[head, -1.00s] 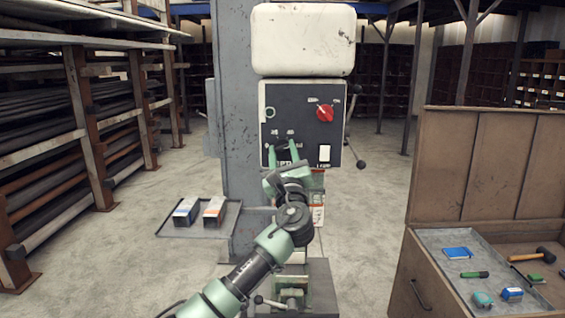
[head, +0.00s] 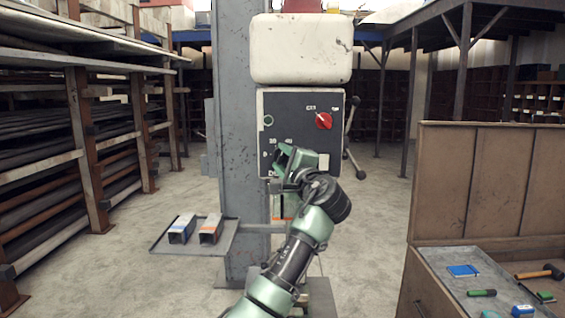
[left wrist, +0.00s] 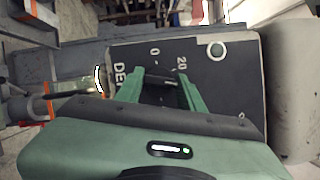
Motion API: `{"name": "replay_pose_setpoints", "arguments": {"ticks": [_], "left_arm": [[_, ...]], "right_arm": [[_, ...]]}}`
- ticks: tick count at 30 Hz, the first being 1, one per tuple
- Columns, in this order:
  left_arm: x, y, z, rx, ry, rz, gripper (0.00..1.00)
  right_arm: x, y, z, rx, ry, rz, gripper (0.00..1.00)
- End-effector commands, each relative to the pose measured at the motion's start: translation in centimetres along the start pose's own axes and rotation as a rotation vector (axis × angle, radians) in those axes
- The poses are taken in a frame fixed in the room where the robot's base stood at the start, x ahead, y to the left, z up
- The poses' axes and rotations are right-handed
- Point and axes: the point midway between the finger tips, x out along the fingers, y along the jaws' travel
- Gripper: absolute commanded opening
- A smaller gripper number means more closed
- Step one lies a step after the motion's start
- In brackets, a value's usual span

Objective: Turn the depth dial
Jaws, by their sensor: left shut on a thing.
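The depth dial (left wrist: 163,83) is a dark knob on the black control panel (head: 292,112), with white 0 and 20 marks beside it in the left wrist view. My left gripper (head: 285,158) is at the lower left of the panel, turned at a slant. In the left wrist view its two green fingers (left wrist: 162,90) lie on either side of the dial, shut on it. In the head view the gripper hides the dial and part of its scale. My right gripper is not in view.
An open wooden chest (head: 470,190) stands at the right. A lever (head: 352,155) is beside the panel.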

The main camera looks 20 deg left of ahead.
Motion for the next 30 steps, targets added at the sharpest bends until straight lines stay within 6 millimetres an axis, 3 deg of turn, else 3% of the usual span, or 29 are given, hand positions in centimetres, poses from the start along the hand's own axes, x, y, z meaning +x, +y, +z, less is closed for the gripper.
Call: {"name": "replay_pose_setpoints", "arguments": {"ticks": [18, 30], "left_arm": [[0.0, -0.3, 0.1, -0.519, 0.000, 0.219, 0.00], [0.0, -0.2, 0.1, -0.712, 0.000, 0.300, 0.00]], "right_arm": [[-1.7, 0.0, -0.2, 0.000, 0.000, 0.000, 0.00], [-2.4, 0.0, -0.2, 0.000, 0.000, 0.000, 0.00]]}}
